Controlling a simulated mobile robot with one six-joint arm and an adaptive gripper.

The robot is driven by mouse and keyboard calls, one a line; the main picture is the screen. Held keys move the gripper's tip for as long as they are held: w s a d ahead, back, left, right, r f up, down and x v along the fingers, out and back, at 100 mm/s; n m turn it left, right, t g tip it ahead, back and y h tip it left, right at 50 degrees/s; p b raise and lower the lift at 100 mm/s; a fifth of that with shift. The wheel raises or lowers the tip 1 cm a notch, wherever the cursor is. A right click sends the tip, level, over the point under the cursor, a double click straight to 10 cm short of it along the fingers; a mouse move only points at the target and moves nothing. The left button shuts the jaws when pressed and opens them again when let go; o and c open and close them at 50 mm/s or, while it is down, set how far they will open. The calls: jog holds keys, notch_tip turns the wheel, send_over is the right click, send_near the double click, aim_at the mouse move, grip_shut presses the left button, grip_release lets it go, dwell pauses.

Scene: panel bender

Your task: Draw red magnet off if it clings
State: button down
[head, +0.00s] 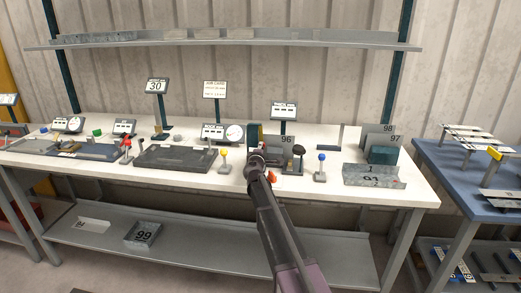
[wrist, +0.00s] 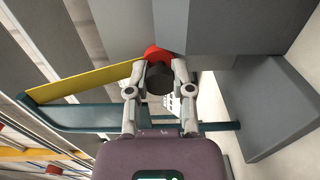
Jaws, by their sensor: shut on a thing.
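My gripper (wrist: 160,72) reaches over the white table in the head view (head: 258,160). In the wrist view its two fingers are closed around a dark round knob with a red part (wrist: 154,52) at its far end, which I take for the red magnet. The red part is close against a grey metal surface (wrist: 215,28); I cannot tell whether they touch. In the head view a small red thing (head: 271,176) shows beside the gripper, partly hidden by my arm. A grey plate marked 96 (head: 286,140) stands just right of the gripper.
A yellow-topped knob (head: 223,154) and a blue-topped knob (head: 321,158) stand on either side. A grey channel marked 91 (head: 374,176) lies at the right front edge. A yellow strip (wrist: 85,82) and a teal bracket (wrist: 70,115) are close in the wrist view.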

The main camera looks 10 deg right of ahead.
jog(key=shift+v, duration=1.7)
jog(key=shift+c, duration=2.4)
grip_release()
jog(key=shift+s, duration=0.1)
jog(key=v, duration=1.1)
jog(key=shift+s+a, duration=0.1)
jog(key=shift+s, duration=0.25)
jog(key=shift+r, duration=0.1)
